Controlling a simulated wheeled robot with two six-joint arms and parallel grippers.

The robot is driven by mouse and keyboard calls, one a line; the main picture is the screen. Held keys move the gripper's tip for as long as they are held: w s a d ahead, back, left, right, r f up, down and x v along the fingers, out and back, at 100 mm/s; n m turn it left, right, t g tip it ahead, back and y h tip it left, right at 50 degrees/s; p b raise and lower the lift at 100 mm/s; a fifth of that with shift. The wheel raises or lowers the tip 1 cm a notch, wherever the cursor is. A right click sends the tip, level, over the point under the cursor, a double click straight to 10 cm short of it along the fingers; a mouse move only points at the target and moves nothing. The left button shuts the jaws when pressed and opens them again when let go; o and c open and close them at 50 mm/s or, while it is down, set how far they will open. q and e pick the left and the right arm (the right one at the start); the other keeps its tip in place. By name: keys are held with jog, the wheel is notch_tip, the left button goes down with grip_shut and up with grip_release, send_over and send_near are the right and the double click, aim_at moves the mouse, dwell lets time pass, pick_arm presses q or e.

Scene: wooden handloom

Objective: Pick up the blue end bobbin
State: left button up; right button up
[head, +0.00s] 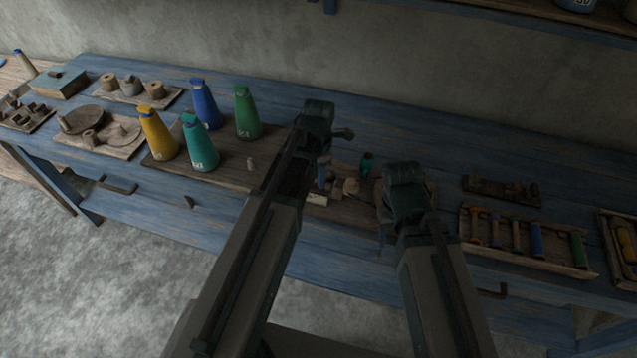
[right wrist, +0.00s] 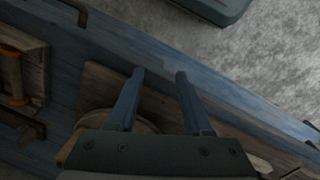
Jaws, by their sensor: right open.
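A blue bobbin (head: 537,240) lies in a shallow wooden tray (head: 490,255) at the right of the bench in the head view, between other coloured bobbins. My right gripper (head: 400,205) is left of that tray, over the bench's front part. The right wrist view shows its two fingers (right wrist: 160,90) apart with nothing between them, above a wooden board and near the bench edge. My left gripper (head: 325,135) is further left, above the middle of the bench; its fingertips are not clear. The blue bobbin is not seen in the right wrist view.
Yellow, teal, blue and green cones (head: 205,105) stand on a board at the left. Small parts lie on a board (head: 350,210) between my arms. A dark wooden block (head: 500,190) lies behind the bobbin tray. An orange bobbin (right wrist: 12,75) shows in the right wrist view.

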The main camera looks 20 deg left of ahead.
pick_arm(q)
grip_shut()
jog(key=shift+r, duration=0.2)
notch_tip(320, 180, up, 10)
jog(key=p, duration=1)
jog(key=shift+f, duration=0.15)
